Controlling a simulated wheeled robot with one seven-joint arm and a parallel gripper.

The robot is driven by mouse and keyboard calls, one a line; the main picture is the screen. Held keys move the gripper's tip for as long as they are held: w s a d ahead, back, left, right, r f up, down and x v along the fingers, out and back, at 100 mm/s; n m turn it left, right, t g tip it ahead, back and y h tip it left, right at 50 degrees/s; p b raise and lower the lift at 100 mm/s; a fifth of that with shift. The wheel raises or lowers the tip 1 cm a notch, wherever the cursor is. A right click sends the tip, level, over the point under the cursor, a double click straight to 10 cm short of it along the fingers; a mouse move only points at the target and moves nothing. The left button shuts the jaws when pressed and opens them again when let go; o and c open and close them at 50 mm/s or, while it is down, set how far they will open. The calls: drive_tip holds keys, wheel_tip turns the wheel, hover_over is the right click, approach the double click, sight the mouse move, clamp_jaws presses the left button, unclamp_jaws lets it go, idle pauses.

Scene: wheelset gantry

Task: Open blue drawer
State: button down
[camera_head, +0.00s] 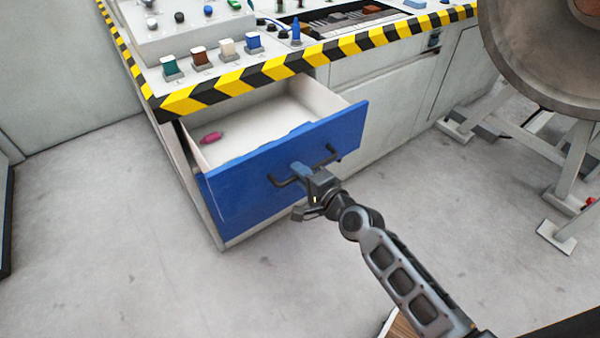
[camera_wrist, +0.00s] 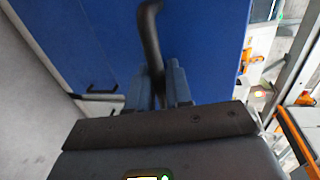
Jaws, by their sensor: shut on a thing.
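The blue drawer (camera_head: 240,188) is pulled well out of the grey cabinet in the head view, its white inside open to view. A pink object (camera_head: 211,138) lies in it near the left wall. A dark bar handle (camera_head: 287,182) is on the blue front. My gripper (camera_head: 302,172) is at the middle of the handle, shut on it. In the wrist view the handle (camera_wrist: 150,40) runs down between the two fingers of my gripper (camera_wrist: 158,88), with the blue drawer front (camera_wrist: 95,40) behind.
The console top (camera_head: 290,62) with yellow-black striped edge, switches and buttons is above the drawer. A large metal wheel (camera_head: 545,50) on a stand is at the right. The grey floor (camera_head: 120,230) is clear at the left and in front.

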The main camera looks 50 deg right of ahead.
drive_tip(key=c, duration=1.2)
unclamp_jaws()
drive_tip(key=v, duration=0.7)
drive_tip(key=shift+s+a, duration=0.2)
drive_tip(key=shift+s, duration=0.15)
drive_tip(key=s+a+r+n+y+p, duration=0.1)
drive_tip(key=s+a+r+n+p, duration=0.2)
drive_tip(key=s+a+r+n, duration=0.2)
drive_tip(key=s+a+r+n+y+p, duration=0.1)
drive_tip(key=s+a+r+n+p, duration=0.3)
drive_tip(key=s+r+n, duration=0.5)
drive_tip(key=s+a+r+n+y+p, duration=0.2)
drive_tip(key=s+a+r+n+p, duration=0.2)
drive_tip(key=s+a+r+n, duration=0.3)
drive_tip(key=shift+s+a+r, duration=0.2)
drive_tip(key=shift+s+r, duration=0.7)
drive_tip(key=shift+r, duration=0.15)
drive_tip(key=shift+s+a+r, duration=0.25)
drive_tip(key=shift+s+r, duration=0.6)
drive_tip(key=shift+r, duration=0.2)
